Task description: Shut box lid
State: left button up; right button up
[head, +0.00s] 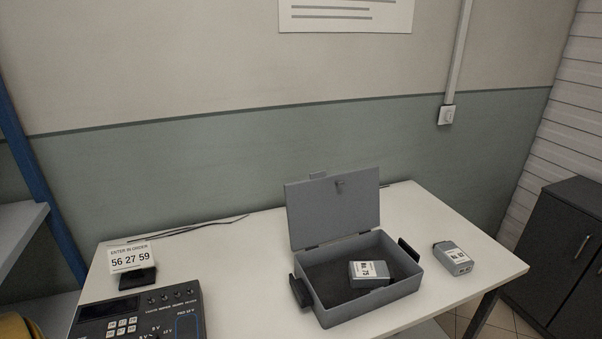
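A grey box (373,309) stands on the white table, right of the middle in the head view. Its lid (334,210) is open and stands nearly upright at the back edge, with a small latch near its top. Inside the box lies a grey block with a white label (369,272). Black handles stick out at the box's left side (300,291) and right side (409,250). Neither of my grippers shows in this view.
A second labelled grey block (453,258) lies on the table (500,262) right of the box. A dark keypad device (140,315) and a number card (131,258) stand at the left. The wall is close behind the table. Dark cabinets (565,240) stand at the right.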

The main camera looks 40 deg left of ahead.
aim_at(319, 209)
jog(key=i+j+u, duration=0.25)
jog(key=i+u, duration=0.15)
jog(key=i+j+u, duration=0.1)
jog(key=i+u, duration=0.35)
jog(key=k+z, duration=0.35)
jog(key=k, duration=0.15)
jog(key=k+l+z, duration=0.3)
jog(key=k, duration=0.25)
jog(key=k+l+z, duration=0.15)
jog(key=k+z, duration=0.2)
jog(key=k, duration=0.15)
